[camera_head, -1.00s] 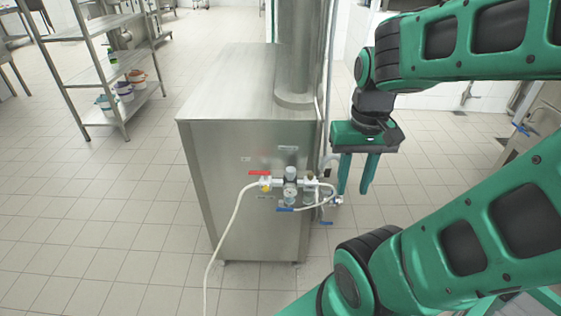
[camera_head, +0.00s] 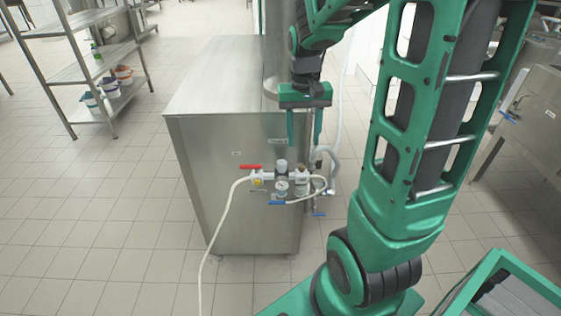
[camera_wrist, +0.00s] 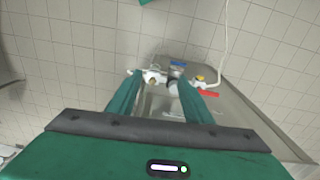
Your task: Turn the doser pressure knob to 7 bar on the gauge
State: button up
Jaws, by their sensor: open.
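The doser pressure knob (camera_head: 281,165) is a small grey cap on top of the regulator on the front of the steel cabinet (camera_head: 222,150). The round pressure gauge (camera_head: 282,186) sits just below it; its reading is too small to tell. My gripper (camera_head: 303,158) points down, open and empty, with its fingertips just right of the knob and near the fittings in the head view. In the wrist view, the regulator fittings (camera_wrist: 172,80) show between and beyond the green fingers of my gripper (camera_wrist: 162,97). No contact with the knob is visible.
A red lever (camera_head: 251,167) and a white hose (camera_head: 228,212) are left of the regulator. A blue lever (camera_head: 277,203) is below it. A grey crank-like handle (camera_head: 331,166) is close on the right. A shelf rack (camera_head: 88,70) stands back left; the tiled floor before the cabinet is clear.

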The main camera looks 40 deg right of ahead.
send_over(281, 162)
notch_tip(281, 162, down, 5)
notch_tip(281, 162, down, 11)
jog(key=shift+d, duration=0.1)
dwell(0.3)
jog(key=c, duration=1.1)
